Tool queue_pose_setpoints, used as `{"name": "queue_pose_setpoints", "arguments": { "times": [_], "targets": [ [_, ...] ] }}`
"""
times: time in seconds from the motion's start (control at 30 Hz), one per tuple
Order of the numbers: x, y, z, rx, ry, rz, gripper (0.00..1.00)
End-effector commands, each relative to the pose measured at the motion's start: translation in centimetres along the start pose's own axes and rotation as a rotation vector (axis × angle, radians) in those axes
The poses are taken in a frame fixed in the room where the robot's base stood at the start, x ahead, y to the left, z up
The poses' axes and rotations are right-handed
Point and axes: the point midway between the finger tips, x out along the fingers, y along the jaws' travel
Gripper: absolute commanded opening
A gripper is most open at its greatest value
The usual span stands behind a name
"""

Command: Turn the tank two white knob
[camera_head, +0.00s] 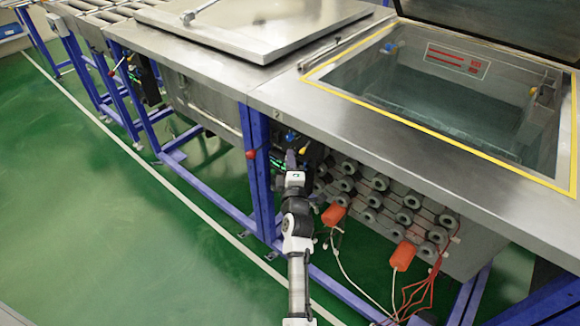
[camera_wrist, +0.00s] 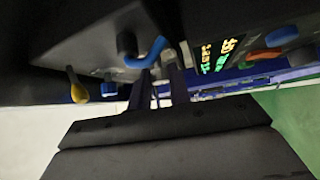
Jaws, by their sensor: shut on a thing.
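In the head view, my gripper (camera_head: 292,158) reaches up to the control panel under the steel tank's front edge, beside the blue leg. The knob there is hidden by my gripper and the shade. In the wrist view, my gripper's dark fingers (camera_wrist: 172,78) are shut at the panel on a small pale knob, which they mostly cover. I take this to be the white knob; its turn angle cannot be made out. A bent blue handle (camera_wrist: 147,54) is just left of the fingers. The lit digital displays (camera_wrist: 215,54) are just right of them.
The wrist view also shows a yellow-tipped lever (camera_wrist: 77,88), a blue knob (camera_wrist: 109,88) and another blue knob (camera_wrist: 282,36) near the fingers. In the head view, the right tank (camera_head: 450,95) is open and holds water. The left lid (camera_head: 250,25) is shut. Green floor (camera_head: 130,220) is clear.

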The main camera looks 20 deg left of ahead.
Motion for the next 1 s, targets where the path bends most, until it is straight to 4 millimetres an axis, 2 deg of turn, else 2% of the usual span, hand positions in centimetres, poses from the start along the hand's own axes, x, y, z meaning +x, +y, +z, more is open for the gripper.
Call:
{"name": "queue_pose_setpoints", "arguments": {
  "times": [0.03, 1.0],
  "targets": [
    [-0.05, -0.52, 0.12, 0.013, -0.001, 0.017, 0.0],
    [0.08, -0.27, -0.21, 0.191, 0.004, 0.193, 0.0]
  ]
}}
